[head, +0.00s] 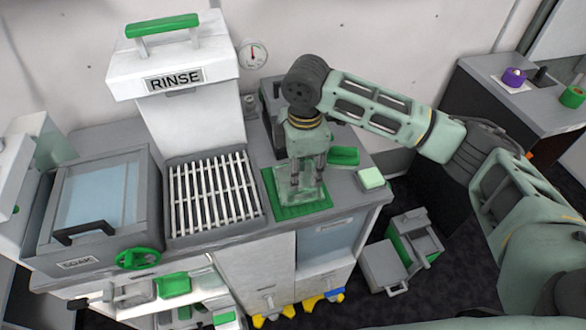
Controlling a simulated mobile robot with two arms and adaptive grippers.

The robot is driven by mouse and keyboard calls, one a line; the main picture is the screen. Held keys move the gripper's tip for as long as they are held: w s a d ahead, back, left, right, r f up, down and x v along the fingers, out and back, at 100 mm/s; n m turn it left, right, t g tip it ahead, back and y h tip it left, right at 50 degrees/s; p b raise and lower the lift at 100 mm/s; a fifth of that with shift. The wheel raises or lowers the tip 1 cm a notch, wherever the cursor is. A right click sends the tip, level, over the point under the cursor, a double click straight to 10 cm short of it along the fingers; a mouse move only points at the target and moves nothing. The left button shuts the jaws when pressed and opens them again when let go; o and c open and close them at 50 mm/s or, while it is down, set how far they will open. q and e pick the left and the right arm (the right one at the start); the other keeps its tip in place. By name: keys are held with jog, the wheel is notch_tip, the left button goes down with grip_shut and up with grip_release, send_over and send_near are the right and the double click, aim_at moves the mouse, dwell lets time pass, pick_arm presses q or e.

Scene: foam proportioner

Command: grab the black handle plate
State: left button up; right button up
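A black bar handle (84,232) is fixed at the front edge of the grey SOAK tank (135,215) on the left; I cannot tell whether it is the black handle plate, and no other clear match shows. My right gripper (308,188) points down over a green mat (288,208) on the counter, far to the right of that handle. Its fingers stand apart at a clear, pale green block (314,194) on the mat. I cannot tell whether they press on it. My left gripper is not in view.
A white RINSE unit (190,122) with a green handle stands behind a slatted rack (212,195). A green valve wheel (139,258) sits at the tank's front. A pale green sponge (371,178) lies near the counter's right edge. Grey bins (385,267) stand on the floor.

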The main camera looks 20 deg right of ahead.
aim_at(303, 188)
jog(key=shift+w+f, duration=0.15)
jog(key=shift+f, duration=0.2)
jog(key=f, duration=0.1)
jog(key=s+f+p, duration=0.1)
jog(key=f, duration=0.1)
jog(key=shift+d+f+p, duration=0.1)
jog(key=shift+f+p, duration=0.15)
jog(key=shift+p, duration=0.05)
jog(key=f, duration=0.2)
jog(key=shift+w+f, duration=0.25)
jog(key=shift+f, duration=0.35)
jog(key=shift+c, duration=0.3)
jog(key=c, duration=0.6)
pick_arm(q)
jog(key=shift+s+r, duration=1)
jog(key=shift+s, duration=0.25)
pick_arm(e)
grip_shut()
jog(key=shift+w, duration=0.1)
